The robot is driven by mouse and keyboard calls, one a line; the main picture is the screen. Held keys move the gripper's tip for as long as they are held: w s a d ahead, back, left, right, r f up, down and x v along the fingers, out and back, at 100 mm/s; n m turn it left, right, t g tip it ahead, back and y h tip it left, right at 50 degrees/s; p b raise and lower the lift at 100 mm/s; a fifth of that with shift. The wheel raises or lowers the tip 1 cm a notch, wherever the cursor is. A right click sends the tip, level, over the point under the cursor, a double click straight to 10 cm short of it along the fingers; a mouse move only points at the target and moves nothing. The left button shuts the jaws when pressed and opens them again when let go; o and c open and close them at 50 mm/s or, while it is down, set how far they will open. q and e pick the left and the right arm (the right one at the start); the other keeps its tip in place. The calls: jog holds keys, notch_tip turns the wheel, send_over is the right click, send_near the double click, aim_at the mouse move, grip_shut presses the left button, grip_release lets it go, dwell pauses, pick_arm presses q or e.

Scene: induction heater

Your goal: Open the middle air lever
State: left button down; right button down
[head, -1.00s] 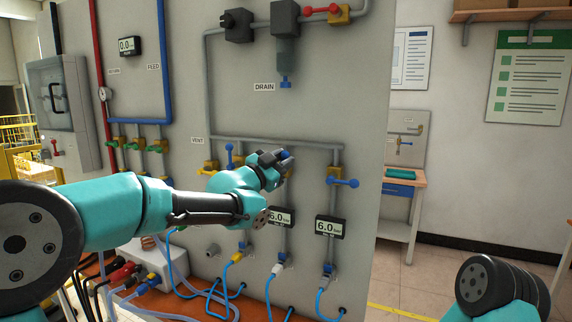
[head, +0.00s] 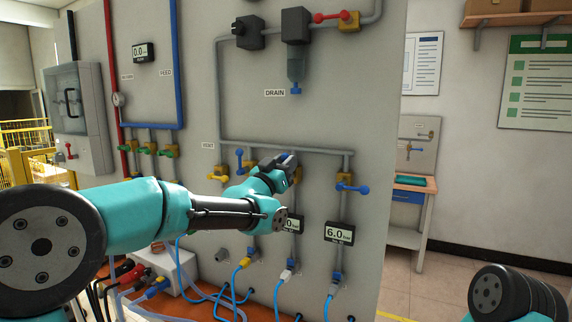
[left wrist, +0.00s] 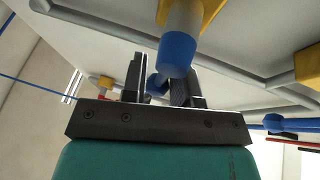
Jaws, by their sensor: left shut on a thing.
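My left gripper (head: 288,162) is at the middle air lever on the grey panel, below the horizontal pipe. In the left wrist view, its two dark fingers (left wrist: 163,85) are shut on the middle lever's blue handle (left wrist: 157,82). The gripper hides most of this lever and its valve in the head view, so its exact angle is hard to tell. The left air lever (head: 239,158) is blue and points up. The right air lever (head: 354,188) is blue and points sideways to the right. My right gripper is out of view.
The middle pressure display (head: 292,225) is partly covered by my wrist. The right display (head: 339,233) reads 6.0. Blue hoses (head: 281,290) hang below the valves. A red lever (head: 331,16) is at the top. Floor to the right of the panel is clear.

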pick_arm(q)
jog(key=c, duration=0.9)
grip_release()
jog(key=v, duration=1.7)
jog(key=shift+s+a, duration=0.15)
jog(key=shift+s, duration=0.05)
